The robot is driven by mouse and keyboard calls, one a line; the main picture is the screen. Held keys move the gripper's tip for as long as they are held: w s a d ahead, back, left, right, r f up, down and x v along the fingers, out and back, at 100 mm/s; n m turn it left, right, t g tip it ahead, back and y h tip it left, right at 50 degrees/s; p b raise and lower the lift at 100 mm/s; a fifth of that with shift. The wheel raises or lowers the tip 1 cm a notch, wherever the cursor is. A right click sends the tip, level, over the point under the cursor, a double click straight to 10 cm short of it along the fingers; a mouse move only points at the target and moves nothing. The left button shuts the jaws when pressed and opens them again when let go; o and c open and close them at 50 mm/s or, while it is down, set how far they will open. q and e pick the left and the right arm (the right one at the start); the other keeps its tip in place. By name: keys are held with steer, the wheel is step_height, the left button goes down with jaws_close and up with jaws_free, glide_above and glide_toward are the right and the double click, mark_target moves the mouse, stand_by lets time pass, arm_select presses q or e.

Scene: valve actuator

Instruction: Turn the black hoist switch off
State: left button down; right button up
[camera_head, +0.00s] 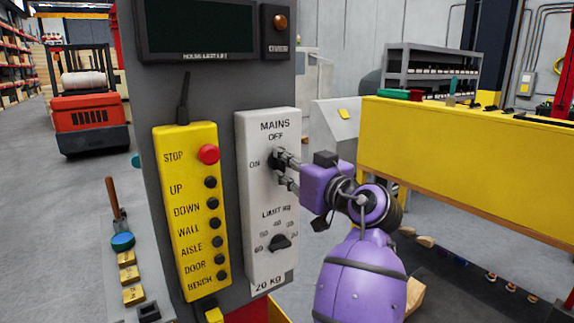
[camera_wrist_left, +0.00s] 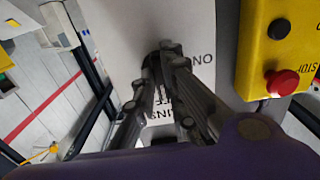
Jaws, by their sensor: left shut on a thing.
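The white panel (camera_head: 268,200) carries a black switch (camera_head: 276,163) under the words MAINS and OFF, with ON at its left. My left gripper (camera_head: 283,168), on a purple arm, is at this switch with its fingers shut on it. In the left wrist view the fingertips (camera_wrist_left: 168,52) close around the dark switch (camera_wrist_left: 152,70), against the white panel face. The fingers hide much of the switch, so I cannot tell which way it points. My right gripper is not in view.
A yellow pendant (camera_head: 192,210) with a red stop button (camera_head: 208,154) and several black buttons hangs left of the panel. A black limit knob (camera_head: 280,242) sits below the switch. A dark screen (camera_head: 199,28) is above. A yellow bench (camera_head: 465,165) stands at the right.

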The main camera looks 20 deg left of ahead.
arm_select(q)
steer(key=c, duration=1.8)
jaws_free()
steer(key=v, duration=0.7)
steer(key=shift+s+d, duration=0.2)
